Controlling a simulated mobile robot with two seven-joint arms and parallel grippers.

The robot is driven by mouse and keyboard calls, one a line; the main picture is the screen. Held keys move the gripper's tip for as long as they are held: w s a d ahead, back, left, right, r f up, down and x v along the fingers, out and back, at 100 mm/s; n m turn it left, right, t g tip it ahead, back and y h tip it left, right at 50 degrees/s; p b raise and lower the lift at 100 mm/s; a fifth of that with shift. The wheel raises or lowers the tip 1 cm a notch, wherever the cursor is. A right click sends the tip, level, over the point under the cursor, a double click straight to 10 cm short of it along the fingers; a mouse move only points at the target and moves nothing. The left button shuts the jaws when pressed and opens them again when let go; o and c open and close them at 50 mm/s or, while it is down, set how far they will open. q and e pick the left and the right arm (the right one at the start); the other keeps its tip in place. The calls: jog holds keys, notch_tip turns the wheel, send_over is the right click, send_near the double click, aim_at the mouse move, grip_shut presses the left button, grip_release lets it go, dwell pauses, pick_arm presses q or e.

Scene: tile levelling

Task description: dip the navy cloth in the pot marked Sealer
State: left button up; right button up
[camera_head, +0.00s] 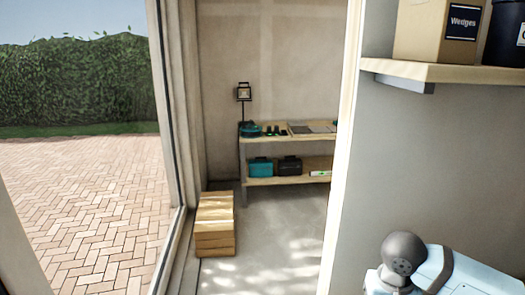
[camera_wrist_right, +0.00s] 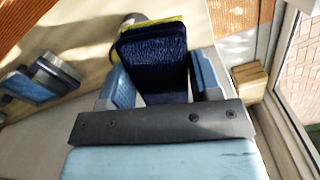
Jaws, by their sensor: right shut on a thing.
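My right gripper (camera_wrist_right: 165,82) is shut on the navy cloth (camera_wrist_right: 153,65), which sits between its two light-blue fingers in the right wrist view. A yellow strip shows along the far edge of the cloth. In the head view neither the cloth nor any gripper shows; only a light-blue and grey part of my arm is in the lower right corner. No pot with a readable Sealer mark shows. A dark container (camera_head: 507,35) on the shelf at upper right is cut off by the frame, and its label cannot be read.
A cardboard box marked Wedges (camera_head: 440,30) stands on the wall shelf (camera_head: 445,73). Through the opening, a bench (camera_head: 288,180) holds tools and cases. A wooden stack (camera_head: 214,225) is on the floor beside the window frame. The floor between is clear.

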jog(key=shift+s+a+f+n, duration=0.1)
jog(key=shift+a+f+n, duration=0.05)
jog(key=shift+a+n, duration=0.35)
jog(key=shift+s+a+f+n, duration=0.15)
jog(key=shift+a+n, duration=0.1)
jog(key=shift+n, duration=0.35)
jog(key=shift+a+r+p, duration=0.1)
jog(key=shift+r+p, duration=0.1)
jog(key=shift+p, duration=0.15)
jog(key=shift+r+p, duration=0.7)
jog(key=shift+r, duration=3.35)
jog(key=s+a+r+b, duration=0.1)
jog(key=s+a, duration=0.2)
jog(key=s, duration=0.3)
jog(key=s+a+r+b, duration=0.1)
jog(key=s+a+r, duration=0.1)
jog(key=s, duration=0.5)
jog(key=shift+s+a+b, duration=0.25)
jog(key=shift+a+b, duration=0.15)
jog(key=shift+a, duration=0.45)
